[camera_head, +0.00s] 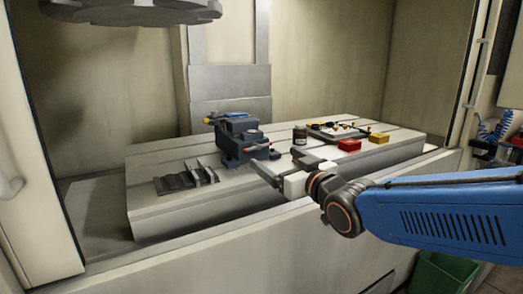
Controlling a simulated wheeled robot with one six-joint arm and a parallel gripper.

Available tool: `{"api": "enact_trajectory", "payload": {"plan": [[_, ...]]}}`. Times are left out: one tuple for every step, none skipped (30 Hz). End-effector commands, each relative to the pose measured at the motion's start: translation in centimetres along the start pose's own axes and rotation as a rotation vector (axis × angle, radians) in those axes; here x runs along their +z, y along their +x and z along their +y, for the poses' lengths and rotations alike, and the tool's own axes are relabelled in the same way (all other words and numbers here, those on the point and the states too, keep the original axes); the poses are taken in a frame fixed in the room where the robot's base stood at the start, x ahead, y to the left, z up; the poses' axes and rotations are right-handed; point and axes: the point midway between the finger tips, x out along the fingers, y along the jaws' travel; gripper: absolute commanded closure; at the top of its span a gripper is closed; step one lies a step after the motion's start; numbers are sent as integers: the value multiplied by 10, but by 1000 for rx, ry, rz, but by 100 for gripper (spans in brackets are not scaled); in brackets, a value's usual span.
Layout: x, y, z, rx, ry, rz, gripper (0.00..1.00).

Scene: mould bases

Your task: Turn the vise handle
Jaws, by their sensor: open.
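A dark blue-grey vise (232,140) stands upright near the middle of the slotted machine table (160,212). A thin bar with a reddish end (257,148) shows at the vise's front right and looks like its handle. My gripper (277,163) is in front and to the right of the vise, close to that bar. Its two fingers are spread and hold nothing. I cannot tell whether a finger touches the bar. The far side of the vise is hidden.
Dark grey metal pieces (174,182) lie on the table left of the vise. A machine head (135,12) hangs above left.

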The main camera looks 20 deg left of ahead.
Motion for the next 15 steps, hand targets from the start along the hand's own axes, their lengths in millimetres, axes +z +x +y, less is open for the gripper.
{"api": "enact_trajectory", "payload": {"plan": [[0, 8, 0, 0, 0, -1, 11], [0, 13, 0, 0, 0, -1, 11], [1, 19, 0, 0, 0, -1, 11], [1, 24, 0, -1, 0, -1, 11], [0, 28, 0, -1, 0, -1, 11], [1, 34, 0, -1, -1, -1, 11], [1, 38, 0, -1, -1, -2, 11], [1, 43, 0, -1, -1, -1, 11], [0, 49, 0, -1, -1, -1, 11], [1, 54, 0, -1, -1, -1, 11], [1, 58, 0, -1, -1, -1, 11], [0, 63, 0, -1, -1, -1, 11], [1, 67, 0, -1, -1, -1, 11], [1, 71, 0, -1, -1, -1, 11], [1, 75, 0, -1, -1, -1, 11]]}}
